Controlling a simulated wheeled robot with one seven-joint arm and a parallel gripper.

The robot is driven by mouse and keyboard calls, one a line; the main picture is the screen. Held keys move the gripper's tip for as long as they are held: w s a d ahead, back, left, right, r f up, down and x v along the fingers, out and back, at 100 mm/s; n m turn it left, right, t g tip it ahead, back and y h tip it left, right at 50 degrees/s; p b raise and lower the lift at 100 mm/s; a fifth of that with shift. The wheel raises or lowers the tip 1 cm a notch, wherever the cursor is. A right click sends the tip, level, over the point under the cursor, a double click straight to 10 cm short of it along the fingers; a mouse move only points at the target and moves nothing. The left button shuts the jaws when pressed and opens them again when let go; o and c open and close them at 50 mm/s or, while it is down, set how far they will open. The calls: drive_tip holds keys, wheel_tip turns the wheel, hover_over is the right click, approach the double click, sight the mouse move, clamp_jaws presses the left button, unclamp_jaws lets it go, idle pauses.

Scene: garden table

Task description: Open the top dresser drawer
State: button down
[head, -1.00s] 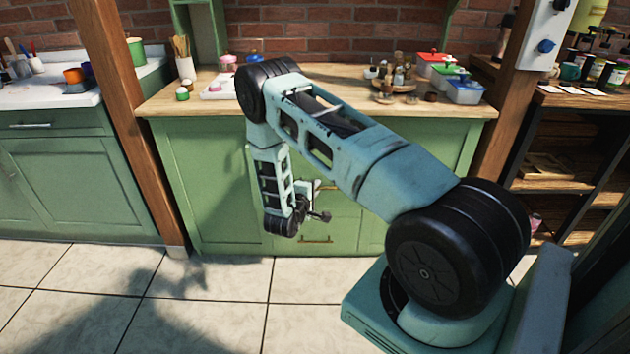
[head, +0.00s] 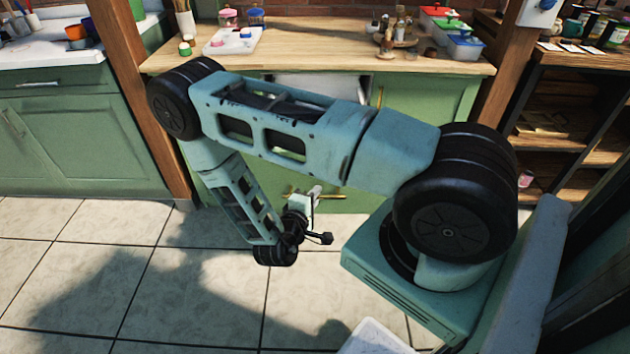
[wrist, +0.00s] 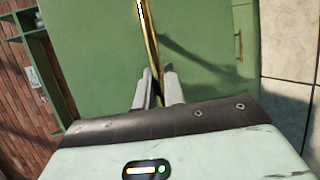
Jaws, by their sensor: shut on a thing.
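The green dresser's top drawer (head: 335,203) stands pulled out towards me in the head view. Its pale inside (head: 318,86) shows behind my arm; most of the inside is hidden. The drawer's brass bar handle (head: 330,196) is on its front. My gripper (head: 314,193) is at this handle, shut on it. In the wrist view the handle (wrist: 149,38) runs between the two grey fingers of my gripper (wrist: 158,82), with the green drawer front (wrist: 95,50) behind it.
The wooden dresser top (head: 330,60) holds a white tray (head: 235,41) and colourful lidded boxes (head: 465,44). A brass handle (head: 380,97) shows on the green front at right. A wooden post (head: 135,90) stands left, open shelves (head: 560,125) right. Tiled floor (head: 195,290) lies in front.

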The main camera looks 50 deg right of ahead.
drive_tip(key=shift+s+a, duration=0.65)
drive_tip(key=shift+a, duration=0.2)
drive_tip(key=c, duration=1.5)
unclamp_jaws()
drive_tip(key=shift+a, duration=0.1)
drive_tip(key=v, duration=1.7)
drive_tip(key=shift+b, duration=0.4)
drive_tip(key=shift+a, duration=0.1)
